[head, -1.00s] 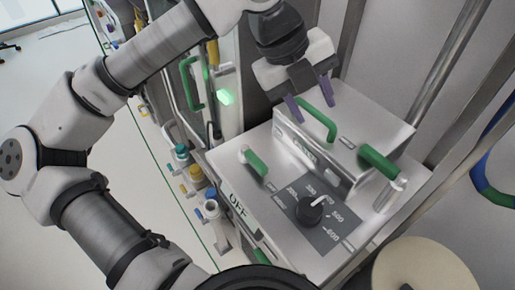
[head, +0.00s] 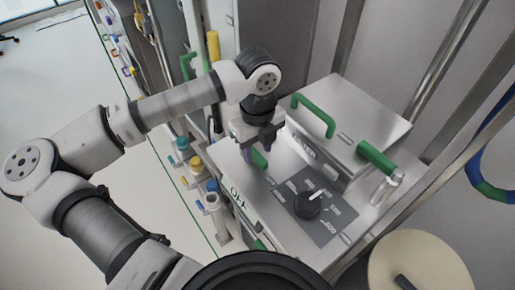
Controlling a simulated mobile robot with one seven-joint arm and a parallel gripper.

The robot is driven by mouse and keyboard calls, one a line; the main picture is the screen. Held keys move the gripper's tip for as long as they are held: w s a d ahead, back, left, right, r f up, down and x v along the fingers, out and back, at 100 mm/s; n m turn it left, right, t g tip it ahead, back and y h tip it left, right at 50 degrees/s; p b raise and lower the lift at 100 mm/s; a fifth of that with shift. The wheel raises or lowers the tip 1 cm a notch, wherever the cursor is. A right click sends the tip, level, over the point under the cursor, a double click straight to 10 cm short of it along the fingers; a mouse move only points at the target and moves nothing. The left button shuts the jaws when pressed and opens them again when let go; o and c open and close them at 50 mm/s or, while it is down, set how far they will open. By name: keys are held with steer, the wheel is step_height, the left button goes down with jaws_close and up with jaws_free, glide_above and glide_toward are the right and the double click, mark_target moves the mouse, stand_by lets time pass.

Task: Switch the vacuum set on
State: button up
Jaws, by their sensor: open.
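The vacuum set is a steel box (head: 312,248) with a black dial (head: 308,205) on a dark scale panel. A label reading OFF (head: 238,198) is on its left edge. A short green lever (head: 259,159) stands on the top at the left, partly hidden by my gripper. My gripper (head: 257,150) is open, pointing down, with its purple fingers at the green lever. I cannot tell whether they touch it or stand around it.
A raised steel lid (head: 350,105) carries a green handle (head: 315,114). A thicker green lever (head: 376,157) is on the right side. Bottles with coloured caps (head: 197,165) stand to the left. A round beige object (head: 418,262) is at the lower right. Metal posts rise behind.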

steer(key=shift+f, duration=0.95)
jaws_close()
